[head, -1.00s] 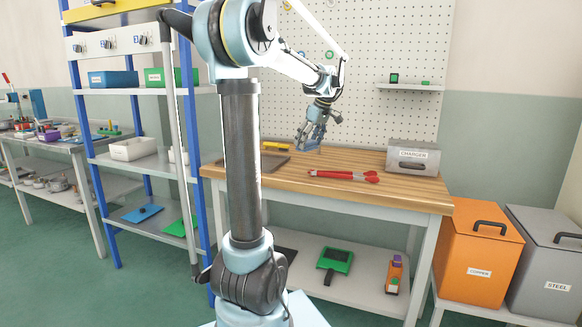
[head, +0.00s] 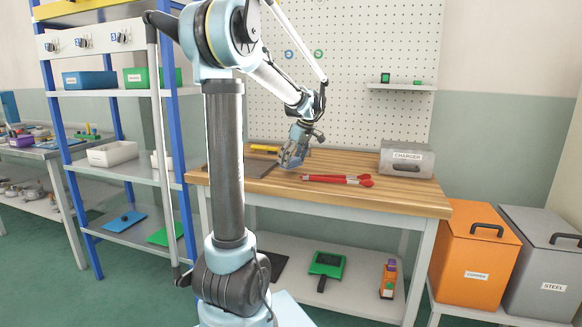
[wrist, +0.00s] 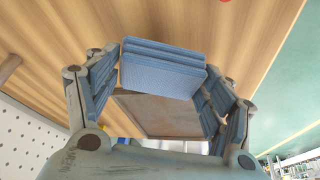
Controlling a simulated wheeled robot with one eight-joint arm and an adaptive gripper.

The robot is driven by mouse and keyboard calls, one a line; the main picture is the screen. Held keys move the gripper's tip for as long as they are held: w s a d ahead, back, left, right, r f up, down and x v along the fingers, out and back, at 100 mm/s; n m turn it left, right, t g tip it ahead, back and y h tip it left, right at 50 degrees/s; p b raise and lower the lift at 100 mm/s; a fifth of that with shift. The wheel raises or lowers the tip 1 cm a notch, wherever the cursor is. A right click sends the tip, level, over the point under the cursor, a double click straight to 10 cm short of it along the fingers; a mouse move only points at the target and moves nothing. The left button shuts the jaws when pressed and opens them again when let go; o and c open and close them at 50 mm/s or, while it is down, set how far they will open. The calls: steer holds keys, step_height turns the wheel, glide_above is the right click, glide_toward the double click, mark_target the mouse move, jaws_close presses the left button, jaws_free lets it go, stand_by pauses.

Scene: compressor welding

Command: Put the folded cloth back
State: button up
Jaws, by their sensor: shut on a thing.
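The folded cloth (wrist: 163,68) is a blue, layered, flat stack, clear in the wrist view. It sits between the fingers of my gripper (wrist: 158,85), which is shut on it. In the head view my gripper (head: 291,157) hangs low over the wooden workbench (head: 400,190), left of the red-handled tool (head: 337,180). The cloth is hard to tell from the blue fingers there. I cannot tell whether it touches the bench top. A flat brown plate or tray (head: 245,169) lies on the bench left of the gripper; it shows beyond the cloth in the wrist view (wrist: 165,118).
A grey CHARGER box (head: 407,161) stands at the bench's right end, and a yellow object (head: 263,149) lies at the back left. A pegboard (head: 350,85) rises behind. A blue-post shelf rack (head: 75,140) stands left. Orange (head: 475,250) and grey bins stand right.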

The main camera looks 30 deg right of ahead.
steer(key=shift+f, duration=1.4)
steer(key=o, duration=1.1)
